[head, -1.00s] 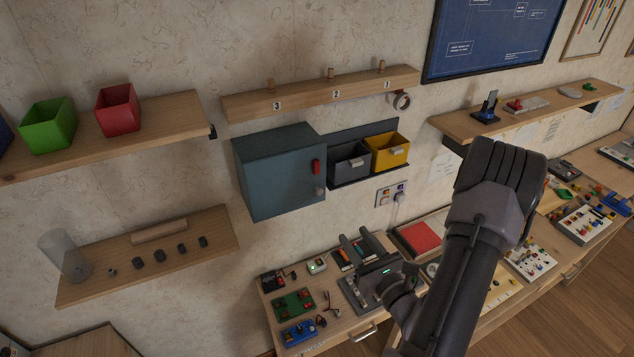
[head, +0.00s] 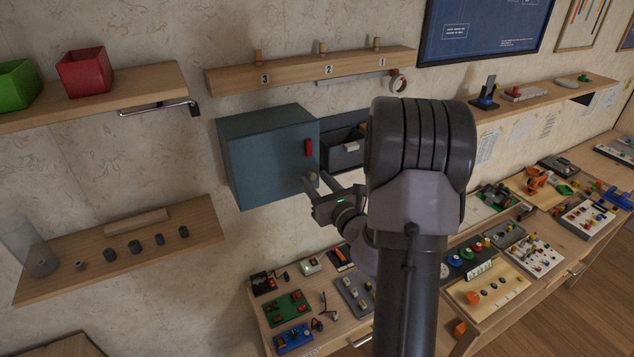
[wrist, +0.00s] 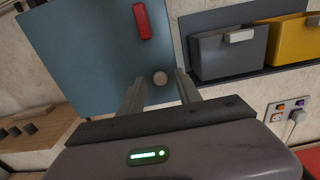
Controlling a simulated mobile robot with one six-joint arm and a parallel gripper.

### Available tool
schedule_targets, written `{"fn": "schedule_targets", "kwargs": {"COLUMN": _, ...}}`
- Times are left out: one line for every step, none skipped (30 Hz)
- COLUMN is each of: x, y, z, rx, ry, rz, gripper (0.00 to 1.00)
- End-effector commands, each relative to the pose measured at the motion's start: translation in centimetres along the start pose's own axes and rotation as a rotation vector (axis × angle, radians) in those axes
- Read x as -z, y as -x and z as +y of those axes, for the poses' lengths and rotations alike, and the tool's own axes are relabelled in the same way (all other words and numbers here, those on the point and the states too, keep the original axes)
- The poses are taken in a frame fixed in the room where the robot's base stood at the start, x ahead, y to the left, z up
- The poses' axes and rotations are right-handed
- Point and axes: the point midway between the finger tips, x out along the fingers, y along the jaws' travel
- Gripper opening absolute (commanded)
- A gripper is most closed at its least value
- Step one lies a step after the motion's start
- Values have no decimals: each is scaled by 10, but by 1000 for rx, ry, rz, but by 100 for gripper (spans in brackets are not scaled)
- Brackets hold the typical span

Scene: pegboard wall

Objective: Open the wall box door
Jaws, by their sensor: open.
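The wall box (head: 250,160) is a blue-grey cabinet on the wall, and its door (wrist: 95,55) is closed. A red handle-like piece (head: 308,147) is on the door near its right edge; it also shows in the wrist view (wrist: 142,21). A round pale knob (wrist: 160,78) sits below it. My gripper (head: 316,181) is open at the lower right corner of the box. In the wrist view its two fingers (wrist: 157,88) lie either side of the knob in the picture. I cannot tell whether they touch it.
A grey bin (head: 342,152) hangs right of the box, with a yellow bin (wrist: 295,38) beyond it. A wooden rail with numbered pegs (head: 300,75) is above. A shelf (head: 95,262) is lower left. A cluttered workbench (head: 335,335) is below.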

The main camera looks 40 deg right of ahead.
Motion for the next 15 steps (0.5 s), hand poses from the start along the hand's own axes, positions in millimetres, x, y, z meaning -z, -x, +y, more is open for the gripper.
{"fn": "schedule_targets", "kwargs": {"x": 0, "y": 0, "z": 0, "rx": 0, "ry": 0, "rz": 0, "gripper": 41}}
{"fn": "schedule_targets", "kwargs": {"x": 0, "y": 0, "z": 0, "rx": 0, "ry": 0, "rz": 0, "gripper": 41}}
{"fn": "schedule_targets", "kwargs": {"x": 0, "y": 0, "z": 0, "rx": 0, "ry": 0, "rz": 0, "gripper": 41}}
{"fn": "schedule_targets", "kwargs": {"x": 0, "y": 0, "z": 0, "rx": 0, "ry": 0, "rz": 0, "gripper": 41}}
{"fn": "schedule_targets", "kwargs": {"x": 0, "y": 0, "z": 0, "rx": 0, "ry": 0, "rz": 0, "gripper": 41}}
{"fn": "schedule_targets", "kwargs": {"x": 0, "y": 0, "z": 0, "rx": 0, "ry": 0, "rz": 0, "gripper": 37}}
{"fn": "schedule_targets", "kwargs": {"x": 0, "y": 0, "z": 0, "rx": 0, "ry": 0, "rz": 0, "gripper": 31}}
{"fn": "schedule_targets", "kwargs": {"x": 1, "y": 0, "z": 0, "rx": 0, "ry": 0, "rz": 0, "gripper": 25}}
{"fn": "schedule_targets", "kwargs": {"x": 0, "y": 0, "z": 0, "rx": 0, "ry": 0, "rz": 0, "gripper": 17}}
{"fn": "schedule_targets", "kwargs": {"x": 1, "y": 0, "z": 0, "rx": 0, "ry": 0, "rz": 0, "gripper": 11}}
{"fn": "schedule_targets", "kwargs": {"x": 1, "y": 0, "z": 0, "rx": 0, "ry": 0, "rz": 0, "gripper": 5}}
{"fn": "schedule_targets", "kwargs": {"x": 1, "y": 0, "z": 0, "rx": 0, "ry": 0, "rz": 0, "gripper": 0}}
{"fn": "schedule_targets", "kwargs": {"x": 0, "y": 0, "z": 0, "rx": -1, "ry": 0, "rz": 0, "gripper": 0}}
{"fn": "schedule_targets", "kwargs": {"x": 0, "y": 0, "z": 0, "rx": -1, "ry": 0, "rz": 0, "gripper": 0}}
{"fn": "schedule_targets", "kwargs": {"x": 0, "y": 0, "z": 0, "rx": -1, "ry": 0, "rz": 0, "gripper": 0}}
